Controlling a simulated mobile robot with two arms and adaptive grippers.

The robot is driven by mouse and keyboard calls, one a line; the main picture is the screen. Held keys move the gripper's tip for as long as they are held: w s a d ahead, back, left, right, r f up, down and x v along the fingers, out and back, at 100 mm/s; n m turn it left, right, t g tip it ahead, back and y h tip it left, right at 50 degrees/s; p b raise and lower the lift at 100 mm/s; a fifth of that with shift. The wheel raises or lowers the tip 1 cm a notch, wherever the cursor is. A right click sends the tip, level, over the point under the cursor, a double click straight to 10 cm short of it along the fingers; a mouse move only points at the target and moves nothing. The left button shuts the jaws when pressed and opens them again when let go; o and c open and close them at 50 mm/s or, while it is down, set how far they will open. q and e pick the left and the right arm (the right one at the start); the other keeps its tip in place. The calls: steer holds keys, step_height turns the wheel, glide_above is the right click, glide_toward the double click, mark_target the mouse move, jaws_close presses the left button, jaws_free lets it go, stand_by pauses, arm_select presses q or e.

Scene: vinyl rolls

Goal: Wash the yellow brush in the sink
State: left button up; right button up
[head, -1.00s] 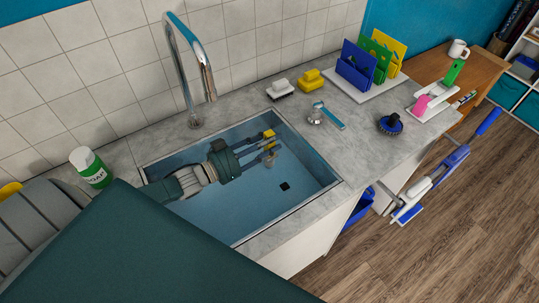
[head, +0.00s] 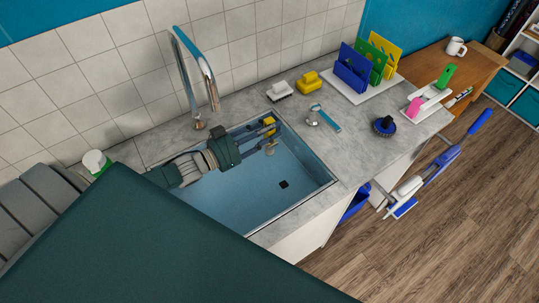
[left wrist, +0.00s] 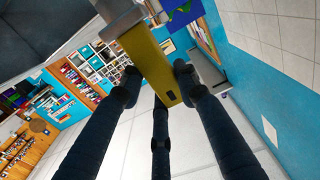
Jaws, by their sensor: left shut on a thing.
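The sink (head: 300,203) is a blue-grey basin set in the grey counter. My left gripper (head: 268,135) is over its far part, below the tap, with its fingers pointing right. It is shut on a yellow piece (head: 268,121) that looks like the handle of the yellow brush. In the left wrist view the yellow handle (left wrist: 150,65) lies between the dark fingers, with a small dark slot and a grey part at its upper end. Bristles cannot be made out. The chrome tap (head: 188,75) arches over the sink; no water shows. My right gripper is not in view.
A white brush-like block (head: 279,91) and a similar yellow one (head: 311,80) stand behind the sink. A blue-handled tool (head: 325,117) and a dark blue round brush (head: 384,126) lie to its right. A soap bottle (head: 95,161) stands left, partly hidden.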

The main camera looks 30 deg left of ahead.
mark_target(270, 122)
arm_select(q)
steer(key=shift+r+p, duration=2.15)
steer(key=shift+r, duration=0.45)
steer(key=shift+r+p, duration=0.7)
steer(key=shift+r, duration=0.65)
